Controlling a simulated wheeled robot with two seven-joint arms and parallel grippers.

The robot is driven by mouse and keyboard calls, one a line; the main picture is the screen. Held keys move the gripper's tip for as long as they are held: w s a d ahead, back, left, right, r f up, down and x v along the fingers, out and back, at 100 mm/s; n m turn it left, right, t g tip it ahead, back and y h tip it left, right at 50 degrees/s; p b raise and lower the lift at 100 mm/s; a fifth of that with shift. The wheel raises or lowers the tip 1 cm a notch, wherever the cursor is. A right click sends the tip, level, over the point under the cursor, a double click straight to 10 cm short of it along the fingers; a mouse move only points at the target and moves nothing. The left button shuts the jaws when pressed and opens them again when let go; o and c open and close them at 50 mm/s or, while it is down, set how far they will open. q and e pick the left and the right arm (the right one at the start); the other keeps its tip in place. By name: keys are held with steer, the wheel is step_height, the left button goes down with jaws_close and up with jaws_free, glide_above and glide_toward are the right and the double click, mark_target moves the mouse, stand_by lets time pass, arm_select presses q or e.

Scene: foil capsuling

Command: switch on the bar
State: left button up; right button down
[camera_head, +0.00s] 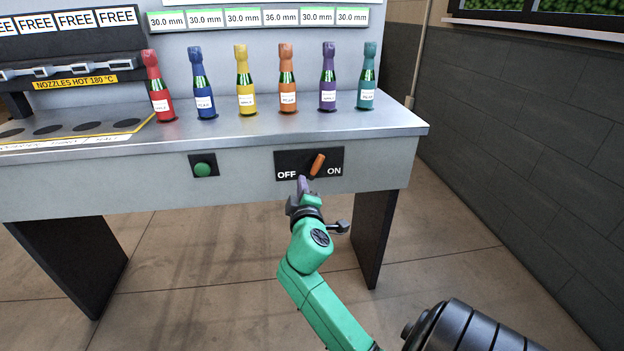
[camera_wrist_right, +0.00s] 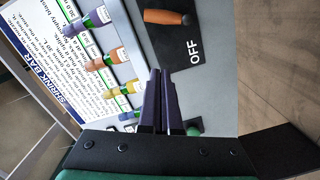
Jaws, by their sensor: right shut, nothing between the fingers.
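The bar switch is a black plate (camera_head: 283,158) on the front face of the bench, marked OFF at left and ON at right. Its orange lever (camera_head: 317,164) leans up and to the right, toward the ON side. In the right wrist view the lever (camera_wrist_right: 168,17) and the OFF lettering show at the top. My right gripper (camera_head: 303,184) is just below the plate, near the OFF lettering. Its dark fingers (camera_wrist_right: 161,74) are shut with nothing between them, and appear apart from the lever. My left gripper is not in view.
A green button (camera_head: 202,169) sits on a black plate left of the switch. Several coloured-top bottles, including a red one (camera_head: 158,95) and a teal one (camera_head: 367,80), stand on the bench top (camera_head: 330,124). Dark bench legs (camera_head: 372,240) stand below; a grey wall is at right.

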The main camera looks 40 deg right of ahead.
mark_target(318, 162)
steer(key=w+d, duration=0.2)
steer(key=d, duration=0.1)
steer(key=w+d, duration=0.2)
steer(key=d, duration=0.1)
steer(key=w+d+f, duration=0.1)
steer(key=w+d, duration=0.1)
steer(key=d, duration=0.1)
steer(key=shift+d, duration=0.4)
steer(key=shift+s+d+f+m, duration=0.15)
steer(key=shift+d+m, duration=0.1)
steer(key=shift+m, duration=0.05)
steer(key=shift+s+d+f+m, duration=0.15)
steer(key=shift+s+d+m, duration=0.15)
steer(key=shift+d+m, duration=0.25)
steer(key=shift+m, duration=0.45)
